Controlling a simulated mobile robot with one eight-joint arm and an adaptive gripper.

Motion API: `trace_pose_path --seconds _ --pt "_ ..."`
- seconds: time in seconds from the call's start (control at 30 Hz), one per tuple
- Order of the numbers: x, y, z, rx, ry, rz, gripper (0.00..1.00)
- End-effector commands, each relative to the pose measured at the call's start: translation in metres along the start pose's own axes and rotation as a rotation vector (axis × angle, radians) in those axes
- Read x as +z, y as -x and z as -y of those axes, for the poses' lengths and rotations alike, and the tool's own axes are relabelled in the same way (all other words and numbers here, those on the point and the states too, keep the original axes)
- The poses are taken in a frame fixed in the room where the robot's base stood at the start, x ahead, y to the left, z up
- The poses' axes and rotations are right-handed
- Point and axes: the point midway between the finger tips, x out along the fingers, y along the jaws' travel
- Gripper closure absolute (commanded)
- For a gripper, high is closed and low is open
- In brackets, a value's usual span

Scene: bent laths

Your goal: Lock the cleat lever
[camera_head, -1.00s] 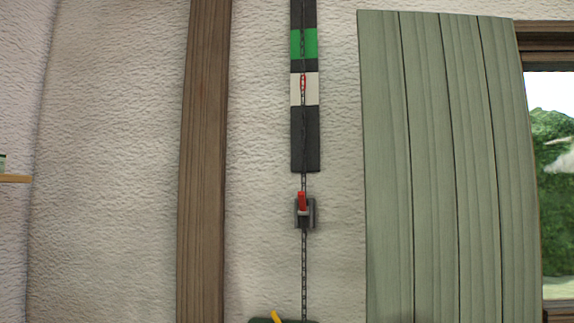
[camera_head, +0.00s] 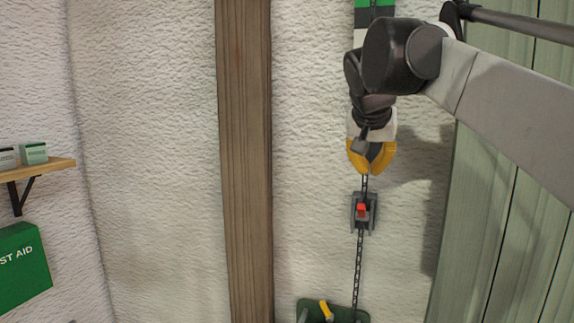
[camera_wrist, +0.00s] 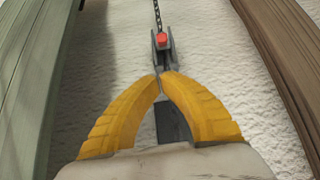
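The cleat (camera_head: 371,213) is a small grey bracket on the wall with a short red lever (camera_head: 361,210). A dark chain (camera_head: 359,262) runs down through it. My gripper (camera_head: 367,172) has yellow fingers and is just above the cleat, in front of the chain line. In the wrist view, the fingertips of my gripper (camera_wrist: 160,74) meet close to the cleat (camera_wrist: 161,62), short of the red lever tip (camera_wrist: 162,38). The fingers look shut. Whether any chain lies between them cannot be told. The lever's exact angle is hard to tell.
A brown wooden post (camera_head: 245,160) stands left of the chain, and green boards (camera_head: 500,240) stand to the right. Below is a green base (camera_head: 308,307) with a yellow handle (camera_head: 325,309). A shelf (camera_head: 45,168) and green first-aid box (camera_head: 22,270) are far left.

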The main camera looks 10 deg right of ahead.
Motion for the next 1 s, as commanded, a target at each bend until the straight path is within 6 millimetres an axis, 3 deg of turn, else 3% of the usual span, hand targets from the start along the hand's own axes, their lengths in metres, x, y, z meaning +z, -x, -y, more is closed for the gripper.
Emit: trace_pose_path --seconds 0.03,0.13,0.6,0.77,1.0 --pt "-0.011 0.008 -0.001 0.005 -0.006 -0.002 1.0" --pt "-0.019 0.012 -0.003 0.011 -0.014 -0.005 1.0" --pt "-0.02 0.007 -0.003 0.012 -0.017 -0.005 1.0" --pt "-0.021 -0.012 -0.003 0.013 -0.018 -0.005 1.0" --pt "-0.021 -0.063 -0.004 0.013 -0.018 -0.005 1.0"
